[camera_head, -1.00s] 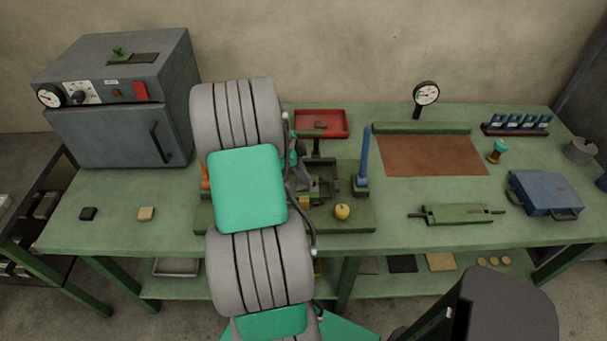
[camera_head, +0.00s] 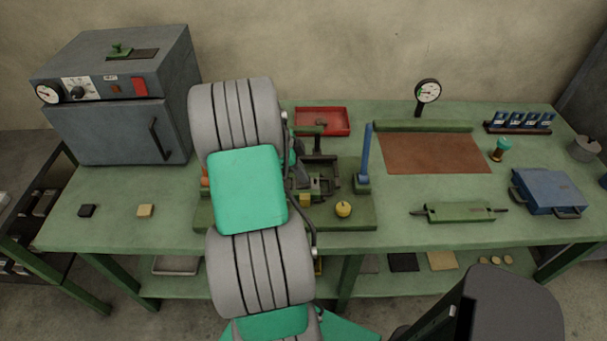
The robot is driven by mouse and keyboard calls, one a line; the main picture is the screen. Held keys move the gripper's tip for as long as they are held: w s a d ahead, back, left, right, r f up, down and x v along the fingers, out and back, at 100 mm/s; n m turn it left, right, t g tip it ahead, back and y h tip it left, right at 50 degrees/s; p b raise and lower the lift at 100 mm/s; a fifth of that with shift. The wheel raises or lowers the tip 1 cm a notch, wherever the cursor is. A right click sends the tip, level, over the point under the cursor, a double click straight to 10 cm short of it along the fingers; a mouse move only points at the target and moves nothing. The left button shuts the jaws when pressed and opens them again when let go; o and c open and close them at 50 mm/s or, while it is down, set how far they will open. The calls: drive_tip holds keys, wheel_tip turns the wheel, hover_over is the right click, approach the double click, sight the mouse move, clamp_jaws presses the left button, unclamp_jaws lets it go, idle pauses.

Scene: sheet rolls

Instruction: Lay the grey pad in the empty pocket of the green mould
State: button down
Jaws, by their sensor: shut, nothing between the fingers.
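My arm stands large in front of the bench, and its links hide my gripper; only a small teal and grey part of the wrist end shows beside them. A small dark grey block, perhaps the grey pad (camera_head: 320,123), lies in the red tray (camera_head: 345,130) at the back. I cannot tell for sure which thing is the green mould. A green-based fixture (camera_head: 350,218) with dark metal parts stands partly behind my arm, and any pocket in it cannot be made out.
A blue lever (camera_head: 365,155) stands upright on the fixture, with a yellow knob (camera_head: 343,209) in front. A grey oven (camera_head: 120,110) is at left. The bench front between fixture and roller is clear.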

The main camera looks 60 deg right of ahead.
drive_tip(key=shift+a+f+b, duration=0.1)
drive_tip(key=shift+f+b, duration=0.15)
drive_tip(key=shift+b, duration=0.05)
drive_tip(key=shift+r, duration=0.1)
wheel_tip(320, 180, up, 7)
drive_tip(key=p, duration=0.4)
idle(0.5)
drive_tip(key=shift+s+d+f+t+y+p, duration=0.15)
drive_tip(key=shift+f+t, duration=0.2)
drive_tip(key=shift+f, duration=0.6)
drive_tip(key=shift+s+d+f+t+y+p, duration=0.1)
drive_tip(key=shift+f+t+y, duration=0.15)
drive_tip(key=shift+f, duration=0.65)
drive_tip(key=shift+s+d+f+t+y+p, duration=0.1)
drive_tip(key=shift+f+t, duration=0.3)
drive_tip(key=shift+f, duration=0.55)
drive_tip(key=shift+f+b, duration=0.45)
drive_tip(key=shift+f, duration=0.05)
